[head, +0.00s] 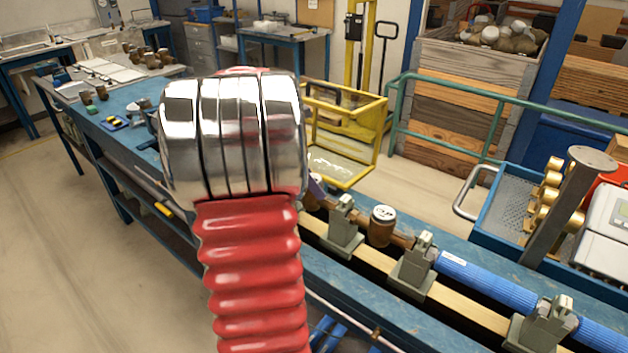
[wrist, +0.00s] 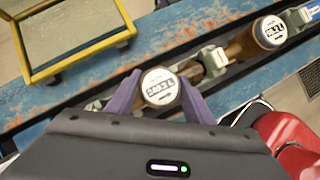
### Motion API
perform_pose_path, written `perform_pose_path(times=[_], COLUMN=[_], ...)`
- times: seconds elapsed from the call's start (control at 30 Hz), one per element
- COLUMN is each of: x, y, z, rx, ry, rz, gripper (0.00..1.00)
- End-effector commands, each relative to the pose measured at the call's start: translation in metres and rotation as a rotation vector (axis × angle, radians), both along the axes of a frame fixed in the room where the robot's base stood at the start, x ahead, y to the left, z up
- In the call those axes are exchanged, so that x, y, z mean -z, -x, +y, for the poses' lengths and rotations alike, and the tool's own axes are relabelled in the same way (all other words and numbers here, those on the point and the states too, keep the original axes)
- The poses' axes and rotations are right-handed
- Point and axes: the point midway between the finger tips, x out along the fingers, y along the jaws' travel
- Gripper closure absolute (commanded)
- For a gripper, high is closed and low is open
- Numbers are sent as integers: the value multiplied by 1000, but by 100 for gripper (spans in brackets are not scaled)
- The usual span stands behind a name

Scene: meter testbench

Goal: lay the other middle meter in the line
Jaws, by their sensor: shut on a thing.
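My gripper (wrist: 160,84) is shut on a brown meter (wrist: 159,89) with a white round dial, one purple finger on each side. The dial faces up. The held meter is over or in the dark slot of the bench line, end to end with brass pipe; I cannot tell whether it rests there. Another brown meter (wrist: 268,34) lies in the line to its right, and it shows in the head view (head: 382,226) between two grey clamps. In the head view my red and chrome arm hides most of the gripper and held meter.
Grey clamps (head: 412,264) and a blue pipe (head: 485,282) continue the line to the right. A yellow cart (head: 345,135) stands behind the bench. A blue tray (head: 500,215) with brass parts is at the right. Several brown meters stand on the far left bench (head: 125,102).

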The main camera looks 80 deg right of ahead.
Motion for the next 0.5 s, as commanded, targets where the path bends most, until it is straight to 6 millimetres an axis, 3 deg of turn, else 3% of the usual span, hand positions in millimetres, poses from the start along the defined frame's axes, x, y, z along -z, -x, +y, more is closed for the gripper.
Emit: perform_pose_path(times=[0.03,0.07,0.33,0.5], x=[-1,-1,-1,0], y=[0,0,0,0], z=[-1,-1,0,0], rx=[0,0,0,0], ry=[2,2,1,1], rz=[0,0,-1,-1], gripper=[99,51,32,31])
